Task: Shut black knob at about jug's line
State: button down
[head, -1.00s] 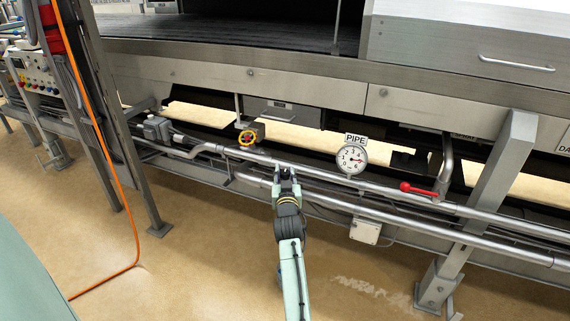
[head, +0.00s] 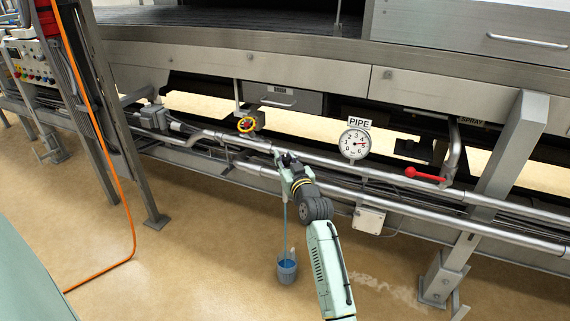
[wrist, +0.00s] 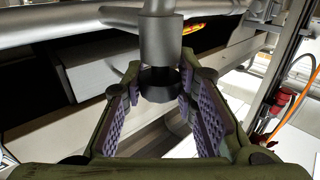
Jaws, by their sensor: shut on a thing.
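The black knob (wrist: 159,86) sits at the end of a grey metal valve stem (wrist: 160,38) in the wrist view. My gripper (wrist: 158,92) has its ridged finger pads on both sides of the knob and is shut on it. In the head view my gripper (head: 284,158) is at the upper pipe (head: 325,163), and it hides the knob there. A blue jug (head: 287,270) stands on the floor below my gripper, just left of my arm. A thin upright line runs from near the gripper down towards the jug.
A round gauge (head: 354,143) marked PIPE and a red lever (head: 424,174) are to the right. A slanted steel leg (head: 490,190) stands further right. An orange hose (head: 104,150) hangs at left.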

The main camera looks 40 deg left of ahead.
jog(key=c, duration=1.3)
grip_release()
jog(key=shift+d, duration=0.1)
jog(key=shift+v, duration=3.75)
